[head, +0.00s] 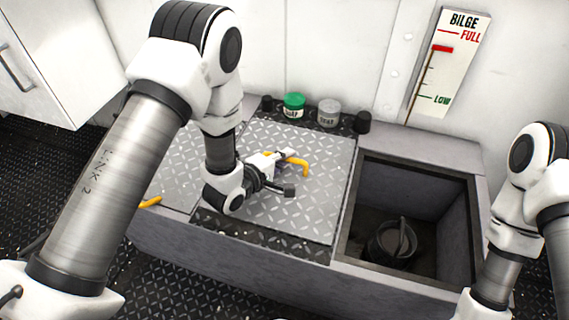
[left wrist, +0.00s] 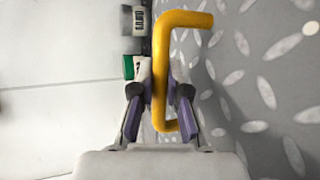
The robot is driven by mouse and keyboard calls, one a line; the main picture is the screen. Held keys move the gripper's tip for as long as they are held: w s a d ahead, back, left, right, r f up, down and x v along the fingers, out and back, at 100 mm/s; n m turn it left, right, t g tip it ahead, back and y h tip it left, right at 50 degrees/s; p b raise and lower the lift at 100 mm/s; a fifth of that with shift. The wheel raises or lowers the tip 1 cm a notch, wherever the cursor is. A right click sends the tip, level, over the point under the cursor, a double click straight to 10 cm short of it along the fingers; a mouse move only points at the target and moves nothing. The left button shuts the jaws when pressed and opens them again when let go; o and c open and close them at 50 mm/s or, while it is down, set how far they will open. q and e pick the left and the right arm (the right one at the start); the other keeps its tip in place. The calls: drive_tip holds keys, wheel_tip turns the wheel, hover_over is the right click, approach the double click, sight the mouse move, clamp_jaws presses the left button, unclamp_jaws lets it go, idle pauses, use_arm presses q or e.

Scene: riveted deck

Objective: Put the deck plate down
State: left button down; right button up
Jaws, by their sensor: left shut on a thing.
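The deck plate (head: 312,215) is a grey diamond-tread sheet with a yellow bar handle (head: 298,164). It lies over the bench top, left of the open well; whether it touches the surface below I cannot tell. My left gripper (head: 284,170) is shut on the handle, partly hiding it. In the left wrist view the yellow handle (left wrist: 166,60) stands between the two fingers, with the plate's tread (left wrist: 265,85) to the right. My right arm shows at the right edge, but its gripper is out of frame.
The open well (head: 385,185) holds a dark round vessel (head: 388,245). A green-lidded jar (head: 293,106), a grey jar (head: 328,113) and a black knob (head: 363,122) line the back ledge. Another tread plate (head: 172,185) lies left. A bilge gauge (head: 447,65) hangs on the wall.

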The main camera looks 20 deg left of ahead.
use_arm(q)
drive_tip(key=shift+f, duration=0.1)
drive_tip(key=c, duration=1.2)
unclamp_jaws()
drive_tip(key=shift+s+a+r+p, duration=0.15)
drive_tip(key=shift+s+r+p, duration=0.1)
drive_tip(key=shift+s+p, duration=0.1)
drive_tip(key=p+v, duration=0.3)
drive_tip(key=v, duration=0.7)
drive_tip(key=shift+s+a+r, duration=0.1)
drive_tip(key=shift+s+r, duration=0.05)
drive_tip(key=shift+s, duration=0.15)
drive_tip(key=shift+s+a, duration=0.1)
drive_tip(key=shift+s, duration=0.2)
